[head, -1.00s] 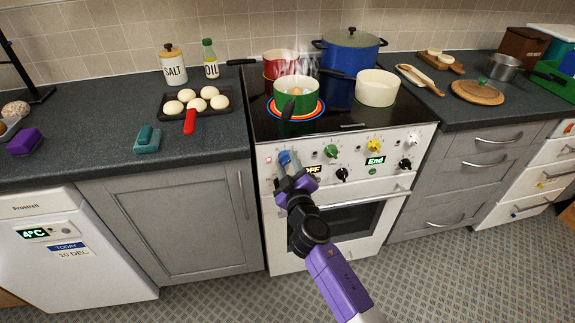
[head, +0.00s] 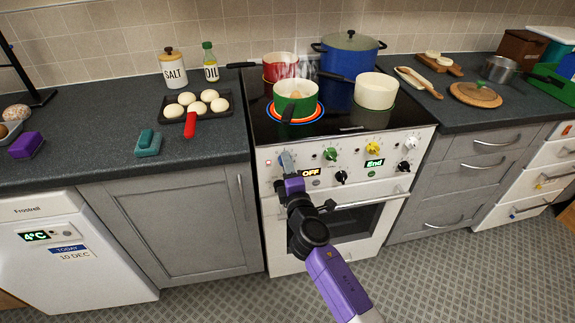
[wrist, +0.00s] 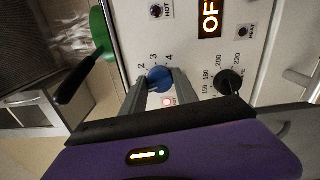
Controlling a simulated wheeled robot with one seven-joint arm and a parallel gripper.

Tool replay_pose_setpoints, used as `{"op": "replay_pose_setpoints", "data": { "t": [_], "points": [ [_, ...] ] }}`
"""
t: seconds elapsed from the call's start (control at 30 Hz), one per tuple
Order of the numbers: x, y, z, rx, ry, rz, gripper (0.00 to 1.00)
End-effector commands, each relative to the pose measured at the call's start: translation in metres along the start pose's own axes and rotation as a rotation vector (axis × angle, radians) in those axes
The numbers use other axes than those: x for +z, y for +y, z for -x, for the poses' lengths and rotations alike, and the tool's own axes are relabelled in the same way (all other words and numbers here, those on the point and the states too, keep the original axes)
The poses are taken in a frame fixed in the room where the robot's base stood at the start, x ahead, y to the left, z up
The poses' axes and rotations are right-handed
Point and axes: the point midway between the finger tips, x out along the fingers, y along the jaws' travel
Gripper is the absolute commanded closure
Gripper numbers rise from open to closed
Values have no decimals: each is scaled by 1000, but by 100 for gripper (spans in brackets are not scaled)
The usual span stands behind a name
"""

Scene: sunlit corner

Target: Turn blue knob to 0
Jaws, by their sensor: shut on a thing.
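The blue knob (wrist: 160,78) is on the white front panel of the stove, with the printed digits 2, 3 and 4 beside it in the wrist view. My gripper (wrist: 160,84) is shut on it, one grey finger on each side. In the head view my gripper (head: 288,163) reaches the left end of the panel and hides most of the knob. I cannot make out the knob's pointer or the 0 mark. A lit display (head: 310,172) to the right of the gripper reads OFF.
Close by on the panel are a green knob (head: 330,154), a black knob (head: 341,177) and a yellow knob (head: 373,147). The oven handle (head: 365,199) runs below. A green pot (head: 297,104) steams on a glowing ring above, its dark handle pointing forward.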

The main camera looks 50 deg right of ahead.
Motion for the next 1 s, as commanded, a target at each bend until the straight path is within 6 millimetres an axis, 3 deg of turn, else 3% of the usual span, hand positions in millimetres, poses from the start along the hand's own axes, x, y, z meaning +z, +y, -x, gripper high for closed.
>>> {"op": "replay_pose_setpoints", "data": {
  "t": [0.5, 1.0],
  "points": [
    [-1, -1, 1, -3, 3, 360, 100],
    [-1, -2, 1, -3, 4, 440, 100]
  ]
}}
